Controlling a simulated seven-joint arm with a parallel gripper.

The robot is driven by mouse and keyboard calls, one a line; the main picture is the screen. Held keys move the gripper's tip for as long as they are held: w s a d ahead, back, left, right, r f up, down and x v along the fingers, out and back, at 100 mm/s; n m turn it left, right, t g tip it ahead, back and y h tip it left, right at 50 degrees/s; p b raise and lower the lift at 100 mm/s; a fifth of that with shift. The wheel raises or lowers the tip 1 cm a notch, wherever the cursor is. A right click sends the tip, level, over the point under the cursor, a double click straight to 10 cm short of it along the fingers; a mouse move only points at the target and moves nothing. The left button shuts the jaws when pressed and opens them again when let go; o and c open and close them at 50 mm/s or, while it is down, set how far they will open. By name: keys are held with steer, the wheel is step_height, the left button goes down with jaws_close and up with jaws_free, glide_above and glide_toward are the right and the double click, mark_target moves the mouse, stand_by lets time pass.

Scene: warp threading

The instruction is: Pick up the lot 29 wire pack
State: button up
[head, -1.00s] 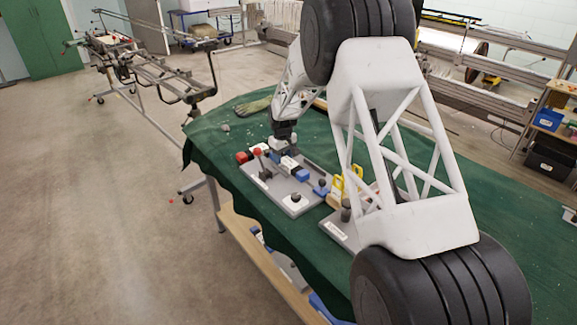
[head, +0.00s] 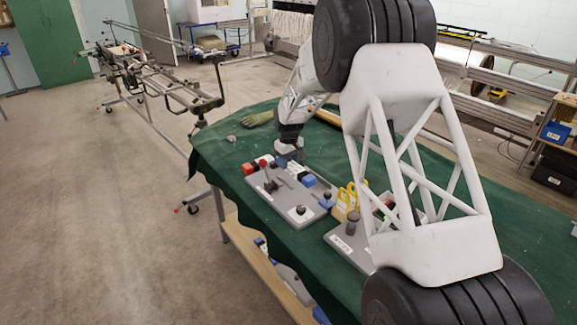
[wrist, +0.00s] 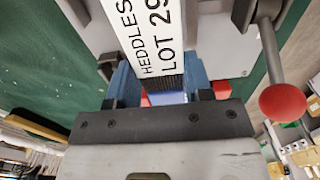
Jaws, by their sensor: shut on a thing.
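The lot 29 wire pack (wrist: 150,28) shows in the wrist view as a white label reading "HEDDLES LOT 29" between the fingers. My gripper (wrist: 160,86) is shut on it, with a blue finger on each side. In the head view my gripper (head: 290,152) points down over the far side of a grey fixture plate (head: 303,212). The pack is too small there to make out clearly, and I cannot tell its clearance from the plate.
A red-knobbed lever (wrist: 283,103) stands close on the right in the wrist view. Black knobs and blue and red blocks sit on the plate. A second grey plate (head: 335,238) with yellow-handled items (head: 347,197) lies nearer. A glove (head: 258,119) lies behind on the green cloth (head: 225,150).

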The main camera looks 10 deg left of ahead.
mark_target(307, 179)
steer(key=s+d, duration=0.1)
steer(key=s, duration=0.3)
steer(key=s+d+r, duration=0.1)
steer(key=s+d, duration=0.1)
steer(key=s, duration=0.3)
steer(key=s+d, duration=0.2)
steer(key=s, duration=0.3)
steer(key=shift+s+r, duration=0.15)
steer(key=shift+s, duration=0.05)
steer(key=shift+w, duration=0.1)
stand_by(0.4)
